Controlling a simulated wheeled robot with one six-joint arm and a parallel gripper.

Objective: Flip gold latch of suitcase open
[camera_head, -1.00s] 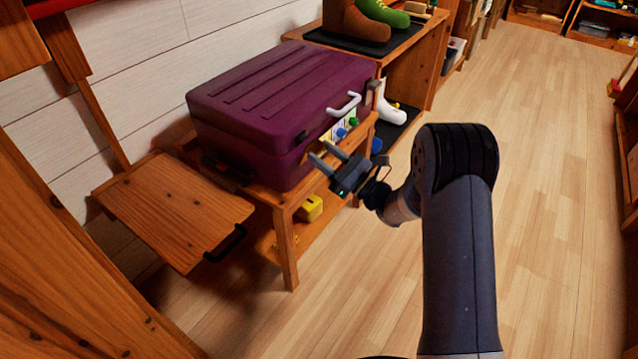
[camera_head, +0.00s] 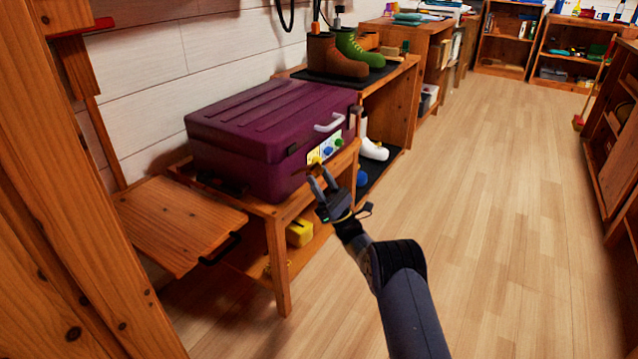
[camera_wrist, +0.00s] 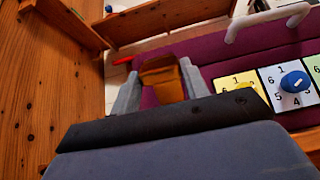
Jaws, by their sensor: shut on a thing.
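A closed purple suitcase (camera_head: 255,125) lies on a wooden bench, its front facing right. It also shows in the wrist view (camera_wrist: 215,48). A gold-brown piece that looks like the gold latch (camera_wrist: 162,78) stands between my fingers in the wrist view, left of the number dials. My gripper (camera_head: 320,178) is at the suitcase's front near the yellow dial. In the wrist view my gripper (camera_wrist: 160,92) has its fingers on either side of the latch, shut on it. The latch's lower part is hidden by my gripper.
Yellow, blue and green dials (camera_head: 328,148) sit on the suitcase front below a white handle (camera_head: 330,122). The wooden bench (camera_head: 278,240) has a lower shelf with a yellow object (camera_head: 299,232). Boots (camera_head: 335,55) stand behind. Floor to the right is clear (camera_head: 480,200).

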